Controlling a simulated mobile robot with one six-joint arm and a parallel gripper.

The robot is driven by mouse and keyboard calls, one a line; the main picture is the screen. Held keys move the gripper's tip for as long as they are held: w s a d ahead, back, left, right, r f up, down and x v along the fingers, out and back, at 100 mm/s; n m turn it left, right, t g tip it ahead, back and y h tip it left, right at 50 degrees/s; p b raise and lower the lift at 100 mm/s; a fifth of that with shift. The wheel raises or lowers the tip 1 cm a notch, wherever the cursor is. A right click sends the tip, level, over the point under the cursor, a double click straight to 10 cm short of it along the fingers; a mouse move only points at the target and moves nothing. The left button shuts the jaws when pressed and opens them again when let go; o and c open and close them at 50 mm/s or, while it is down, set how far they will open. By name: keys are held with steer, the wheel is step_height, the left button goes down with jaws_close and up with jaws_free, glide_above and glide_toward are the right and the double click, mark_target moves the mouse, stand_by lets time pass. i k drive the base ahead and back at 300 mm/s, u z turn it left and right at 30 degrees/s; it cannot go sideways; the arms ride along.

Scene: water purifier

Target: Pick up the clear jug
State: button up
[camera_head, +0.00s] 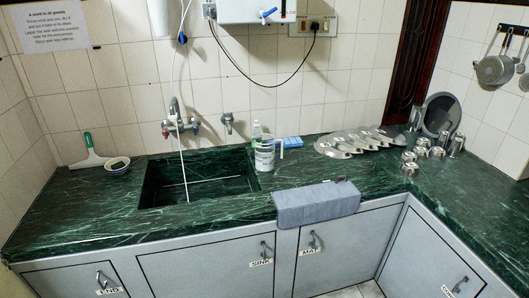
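A clear jug (265,157) stands upright on the green marble counter (240,218), just right of the sink's back right corner. A pale handle shows on its right side. A small clear bottle stands close behind it, partly hidden by the jug. My gripper does not show in this view.
The sunken sink (195,183) lies left of the jug. A blue item (291,142) is behind it, and a grey folded mat (316,203) overhangs the front edge. Steel plates (345,142) and several steel cups (422,148) stand to the right. The faucet (177,122) rises behind the sink.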

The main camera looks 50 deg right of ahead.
mark_target(269, 153)
steer(key=z, duration=4.25)
steer(key=i, duration=0.05)
steer(key=u, duration=3.35)
